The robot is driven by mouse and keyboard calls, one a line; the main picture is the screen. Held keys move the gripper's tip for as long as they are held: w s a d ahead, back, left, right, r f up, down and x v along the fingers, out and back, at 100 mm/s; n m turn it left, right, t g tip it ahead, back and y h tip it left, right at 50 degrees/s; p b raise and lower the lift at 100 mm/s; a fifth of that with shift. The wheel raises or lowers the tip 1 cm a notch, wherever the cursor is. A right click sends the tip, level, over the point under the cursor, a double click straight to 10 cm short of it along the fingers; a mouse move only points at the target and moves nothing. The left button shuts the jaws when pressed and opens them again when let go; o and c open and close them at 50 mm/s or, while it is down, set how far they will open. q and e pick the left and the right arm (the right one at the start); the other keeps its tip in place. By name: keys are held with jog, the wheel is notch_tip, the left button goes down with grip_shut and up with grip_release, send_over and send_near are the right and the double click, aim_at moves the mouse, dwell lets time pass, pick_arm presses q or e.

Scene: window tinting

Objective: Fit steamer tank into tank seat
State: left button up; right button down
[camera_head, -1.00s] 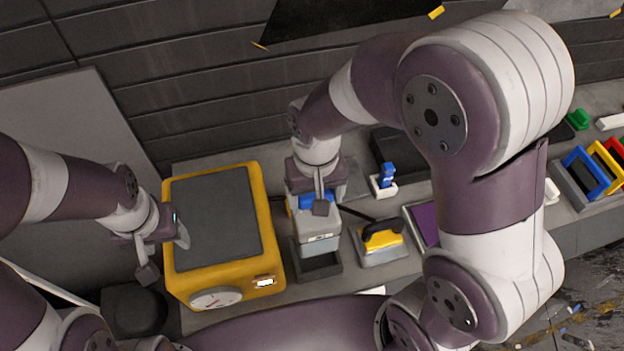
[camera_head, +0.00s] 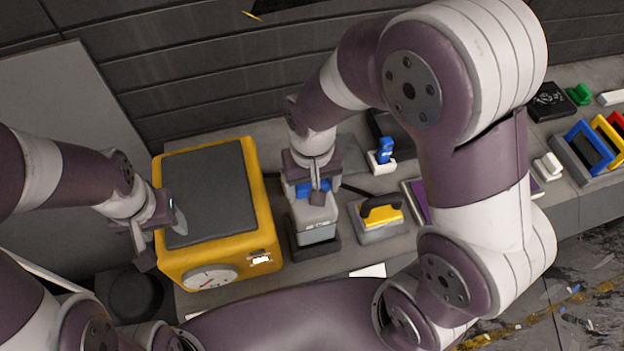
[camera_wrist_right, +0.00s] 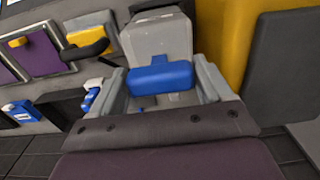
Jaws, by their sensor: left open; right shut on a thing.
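The steamer tank (camera_head: 318,226) is a grey box with a blue handle (camera_wrist_right: 160,77). My right gripper (camera_head: 314,190) is shut on this handle from above and holds the tank about upright. The tank's lower end is at the dark tank seat (camera_head: 316,250), which shows as a rim below and in front of it. I cannot tell whether the tank touches the seat's floor. In the right wrist view the grey fingers stand on both sides of the handle; the seat is hidden there. My left gripper (camera_head: 160,234) is open and empty at the left side of the yellow box.
The yellow box (camera_head: 262,205) with a dial stands just left of the seat. A yellow tool with a black handle (camera_head: 382,216) lies to the right. A blue bottle (camera_head: 386,150) stands behind it. Coloured frames (camera_head: 590,145) are at the far right of the bench.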

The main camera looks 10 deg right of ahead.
pick_arm(q)
jog(key=shift+r+p, duration=0.5)
jog(key=shift+p, duration=0.1)
dwell(1.3)
